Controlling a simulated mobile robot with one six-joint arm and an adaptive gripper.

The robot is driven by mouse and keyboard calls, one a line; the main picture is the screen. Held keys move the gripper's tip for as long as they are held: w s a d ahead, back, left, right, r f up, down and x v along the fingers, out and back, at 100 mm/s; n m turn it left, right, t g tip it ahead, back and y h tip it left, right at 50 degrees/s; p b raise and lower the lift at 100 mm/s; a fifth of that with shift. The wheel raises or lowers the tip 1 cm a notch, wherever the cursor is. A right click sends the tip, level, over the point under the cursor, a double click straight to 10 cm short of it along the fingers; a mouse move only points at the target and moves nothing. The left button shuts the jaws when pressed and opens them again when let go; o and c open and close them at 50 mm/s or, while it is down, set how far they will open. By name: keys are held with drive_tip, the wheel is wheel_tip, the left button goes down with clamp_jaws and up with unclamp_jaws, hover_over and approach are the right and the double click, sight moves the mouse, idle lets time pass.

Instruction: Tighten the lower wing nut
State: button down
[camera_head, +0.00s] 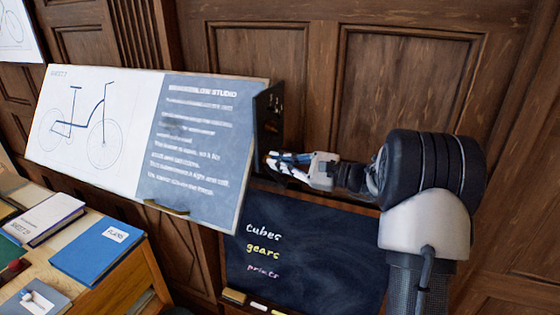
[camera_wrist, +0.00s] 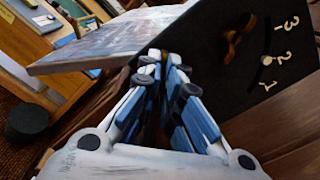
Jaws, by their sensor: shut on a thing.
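The drafting board (camera_head: 150,135) is tilted, with a black side plate (camera_head: 267,125) at its right end. The plate also shows in the wrist view (camera_wrist: 205,45), with a scale marked 1, 2, 3 and a white dot beside the 2. One bronze wing nut (camera_wrist: 237,42) stands on the plate near the scale, clear of my fingers. My gripper (camera_head: 274,160) is at the lower part of the plate. In the wrist view its fingertips (camera_wrist: 165,65) are close together against the plate. They hide what they hold, which by position is the lower wing nut.
A chalkboard (camera_head: 300,255) with chalk pieces on its ledge stands below my gripper. Wood panelling (camera_head: 400,80) is close behind. A desk (camera_head: 130,285) with a blue folder (camera_head: 98,252) and books is at lower left.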

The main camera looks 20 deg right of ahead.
drive_tip(key=m+p, duration=1)
drive_tip(key=m, duration=0.2)
drive_tip(key=m+p, duration=1)
drive_tip(key=m, duration=0.2)
drive_tip(key=shift+w+d+f, duration=0.15)
drive_tip(key=shift+w+d, duration=0.05)
drive_tip(key=shift+m, duration=0.4)
drive_tip(key=c, duration=1.8)
unclamp_jaws()
